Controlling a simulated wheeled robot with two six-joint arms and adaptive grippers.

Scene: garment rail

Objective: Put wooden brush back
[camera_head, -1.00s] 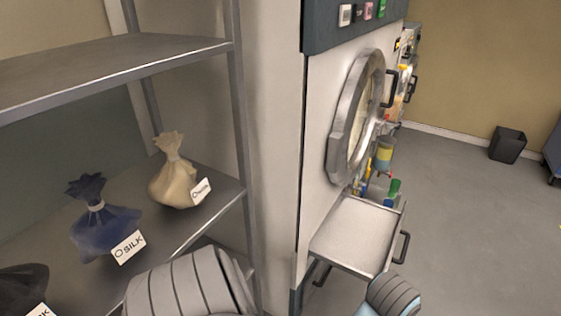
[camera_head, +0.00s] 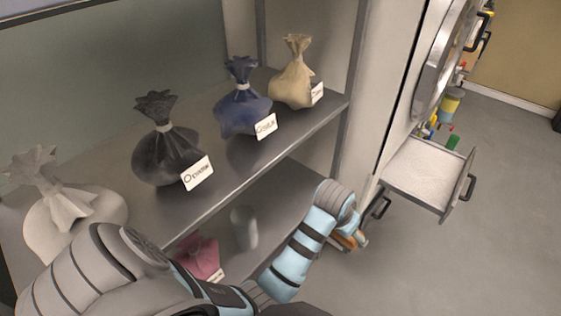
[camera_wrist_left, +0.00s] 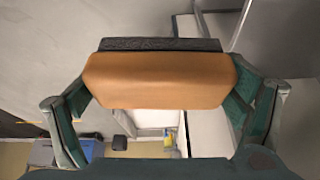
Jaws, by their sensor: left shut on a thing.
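The wooden brush (camera_wrist_left: 160,82) shows large in the left wrist view, an orange-brown block with a dark strip along its upper edge. My left gripper (camera_wrist_left: 160,92) is shut on it, with one green finger at each end. In the head view my left arm reaches in front of the shelf, and a small orange part of the brush (camera_head: 346,241) shows beyond my forearm. My left gripper there is mostly hidden by the arm. My right gripper is not in view.
A metal shelf (camera_head: 262,158) carries several tied bags: white, black, blue (camera_head: 242,105) and cream. A pink bag (camera_head: 199,258) and a grey cylinder (camera_head: 244,228) sit on a lower level. An open drawer (camera_head: 425,172) juts from the machine at right.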

